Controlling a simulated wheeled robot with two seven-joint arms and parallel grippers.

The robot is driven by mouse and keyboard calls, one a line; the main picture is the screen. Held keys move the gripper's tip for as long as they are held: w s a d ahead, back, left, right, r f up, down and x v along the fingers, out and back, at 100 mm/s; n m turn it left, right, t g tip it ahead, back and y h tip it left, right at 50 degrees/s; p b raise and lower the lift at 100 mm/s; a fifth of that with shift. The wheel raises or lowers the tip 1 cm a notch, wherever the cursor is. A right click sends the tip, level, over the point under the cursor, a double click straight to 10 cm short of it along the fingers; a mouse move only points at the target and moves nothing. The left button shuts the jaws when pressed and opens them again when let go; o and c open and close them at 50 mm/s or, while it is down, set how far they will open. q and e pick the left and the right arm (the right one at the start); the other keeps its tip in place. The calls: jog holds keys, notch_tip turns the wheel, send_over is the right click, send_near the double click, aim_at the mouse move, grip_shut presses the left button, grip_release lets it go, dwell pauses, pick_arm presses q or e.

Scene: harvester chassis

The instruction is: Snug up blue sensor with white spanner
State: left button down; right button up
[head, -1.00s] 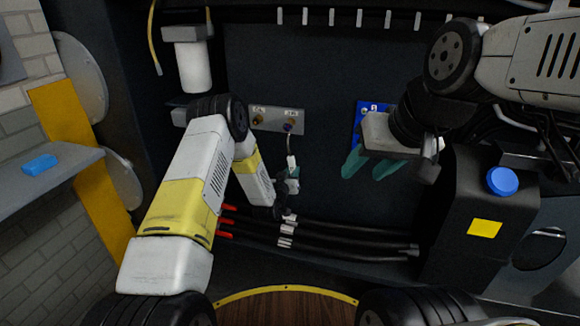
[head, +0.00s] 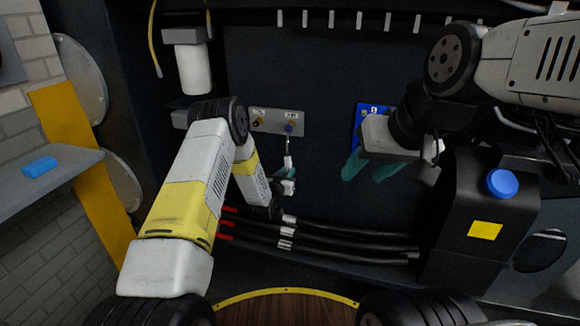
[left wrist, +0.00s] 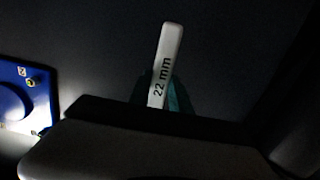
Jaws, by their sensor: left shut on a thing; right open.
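The blue sensor (head: 290,128) sits in the right hole of a grey bracket plate (head: 273,126) on the dark wall. The white spanner (head: 288,161) stands nearly upright below it, its upper end at or just under the sensor; I cannot tell whether the jaw is seated around it. My left gripper (head: 282,181) is shut on the spanner's lower part. The left wrist view shows the spanner (left wrist: 164,65), marked "22 mm", between teal fingertips; its jaw is not visible there. My right gripper (head: 369,168) is open and empty, right of the sensor.
A brass-coloured fitting (head: 258,121) sits left of the sensor on the same plate. A blue panel (head: 361,111) is behind my right gripper. Black hoses (head: 340,238) run below. A black tank with a blue cap (head: 502,182) stands at right. A white cylinder (head: 194,70) hangs upper left.

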pick_arm(q)
jog(key=shift+w+a+m, duration=0.15)
jog(key=shift+a+m, duration=0.15)
jog(key=shift+a, duration=0.05)
jog(key=shift+w+a+r+m, duration=0.1)
jog(key=shift+w+a+m, duration=0.15)
jog(key=shift+a+m, duration=0.35)
jog(key=shift+w+a+r+m, duration=0.1)
jog(key=shift+w+a+m, duration=0.15)
jog(key=shift+a, duration=0.55)
jog(key=shift+w+a+r+m+y, duration=0.1)
jog(key=shift+w+a+m+y, duration=0.05)
jog(key=shift+a+m, duration=0.25)
jog(key=shift+w+a+r+m+y, duration=0.15)
jog(key=shift+a+m, duration=0.1)
jog(key=shift+a, duration=0.2)
jog(key=shift+s+d+f, duration=0.1)
jog(key=shift+s+d, duration=0.05)
jog(key=shift+s, duration=0.05)
jog(key=shift+s, duration=0.1)
